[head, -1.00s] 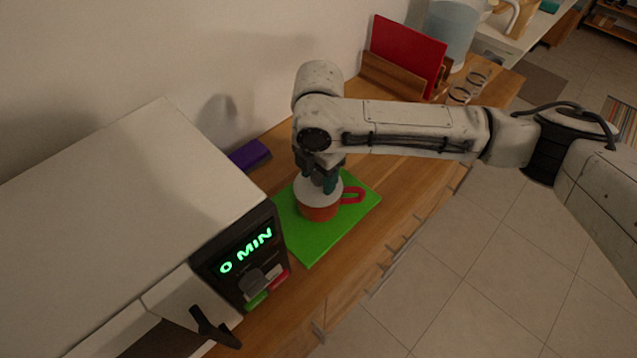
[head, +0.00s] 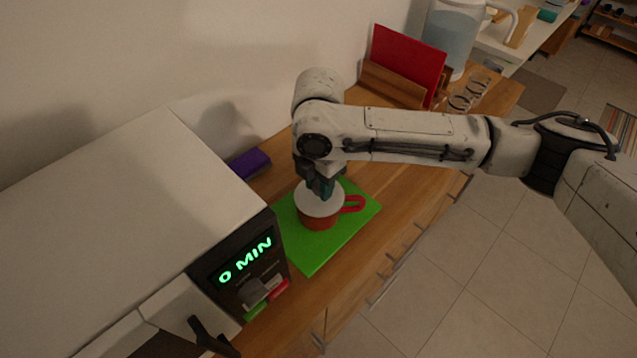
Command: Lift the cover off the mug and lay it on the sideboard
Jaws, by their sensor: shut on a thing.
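The mug (head: 319,221) is orange-red with a red handle (head: 352,204) pointing right. It stands upright on a green board (head: 310,257) on the wooden sideboard (head: 395,217). A white round cover (head: 312,207) lies over the mug's top, with no clear gap between them. My gripper (head: 322,192) points down at the middle of the cover and is shut on it. The fingertips hide the part of the cover that they grip.
A white appliance with a "0 MIN" display (head: 245,261) stands at the left. A purple block (head: 249,163) lies by the wall. A red board (head: 408,62) in a wooden holder and a clear jug (head: 450,40) stand at the back. Bare wood lies right of the green board.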

